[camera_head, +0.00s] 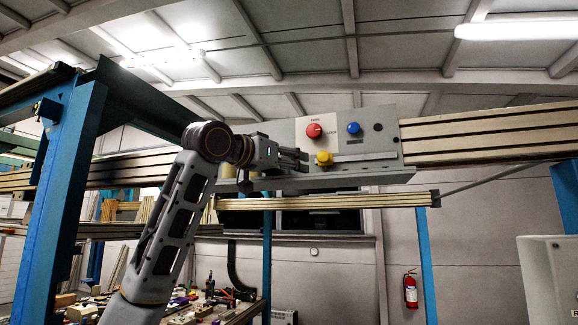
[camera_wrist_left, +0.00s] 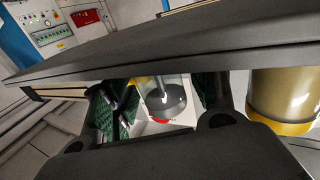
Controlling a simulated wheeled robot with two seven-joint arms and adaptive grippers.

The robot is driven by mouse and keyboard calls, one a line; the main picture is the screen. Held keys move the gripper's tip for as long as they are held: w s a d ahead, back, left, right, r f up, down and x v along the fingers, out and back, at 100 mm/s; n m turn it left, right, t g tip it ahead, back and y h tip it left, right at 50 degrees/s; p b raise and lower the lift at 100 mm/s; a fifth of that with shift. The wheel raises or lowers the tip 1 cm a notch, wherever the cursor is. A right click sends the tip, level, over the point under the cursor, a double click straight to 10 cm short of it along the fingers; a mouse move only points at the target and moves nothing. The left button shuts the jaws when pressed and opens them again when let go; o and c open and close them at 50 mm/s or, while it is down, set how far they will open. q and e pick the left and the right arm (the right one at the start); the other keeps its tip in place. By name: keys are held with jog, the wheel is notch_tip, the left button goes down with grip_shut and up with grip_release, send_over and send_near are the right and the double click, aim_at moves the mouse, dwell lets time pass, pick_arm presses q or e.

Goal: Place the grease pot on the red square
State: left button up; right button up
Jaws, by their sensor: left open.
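My left gripper (camera_head: 303,159) is open in front of a grey control box (camera_head: 385,155) in the head view. Its two fingers with green pads show in the left wrist view (camera_wrist_left: 158,105). A grey, dome-ended object with a clear upper part (camera_wrist_left: 166,98) appears between the fingers; I cannot tell whether they touch it. A tan cylinder with a yellow band (camera_wrist_left: 285,95) stands beside the right finger in that view. I cannot tell which of these is the grease pot. I cannot make out the red square. My right gripper is not in view.
The box carries a red button (camera_head: 314,131), a blue button (camera_head: 353,128) and a yellow button (camera_head: 323,158). A dark flat edge (camera_wrist_left: 170,42) crosses the left wrist view close by. A blue post (camera_head: 58,190) stands at the left. A fire extinguisher (camera_head: 410,290) hangs behind.

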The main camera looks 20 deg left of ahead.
pick_arm(q)
jog(key=shift+r, duration=0.2)
jog(key=b+v, duration=0.3)
jog(key=v, duration=0.9)
jog(key=shift+b, duration=0.3)
